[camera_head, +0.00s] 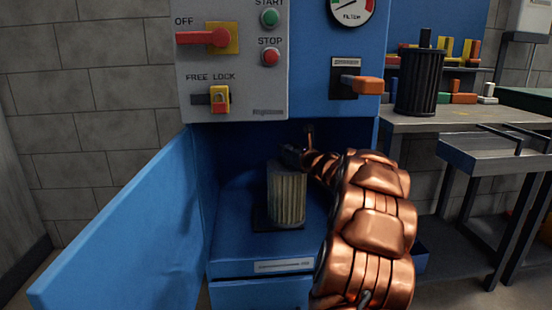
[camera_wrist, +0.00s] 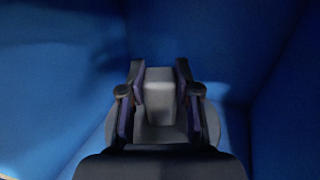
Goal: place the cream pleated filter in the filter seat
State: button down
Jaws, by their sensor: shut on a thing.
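The cream pleated filter (camera_head: 287,197) stands upright inside the open blue cabinet. Its foot is at a dark, flat seat (camera_head: 262,220) on the cabinet floor; I cannot tell whether it is fully down in it. My gripper (camera_head: 290,157) is at the filter's top and shut on it, with my copper arm coming in from the right. In the wrist view my gripper (camera_wrist: 160,78) has its two fingers on either side of a grey block on the filter's top (camera_wrist: 159,100). The filter's pleats are hidden in that view.
The blue cabinet door (camera_head: 125,235) hangs open at the left. Blue walls stand close around my gripper. Above are a control panel (camera_head: 232,95) with a red lever and an orange handle (camera_head: 362,84). A dark pleated filter (camera_head: 418,82) stands on the bench (camera_head: 440,122) at the right.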

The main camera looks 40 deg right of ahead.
aim_at(289, 161)
jog(key=w+d+f+b, duration=0.1)
jog(key=w+f+b, duration=0.1)
jog(key=w+f, duration=0.2)
jog(key=shift+x, duration=1.85)
jog(key=shift+a+f+b, duration=0.1)
jog(key=shift+f+b, duration=0.1)
jog(key=shift+b, duration=0.3)
jog(key=c, duration=0.8)
grip_release()
jog(key=shift+r, duration=0.1)
jog(key=p+v, duration=0.1)
jog(key=v, duration=1.1)
jog(key=shift+p, duration=0.4)
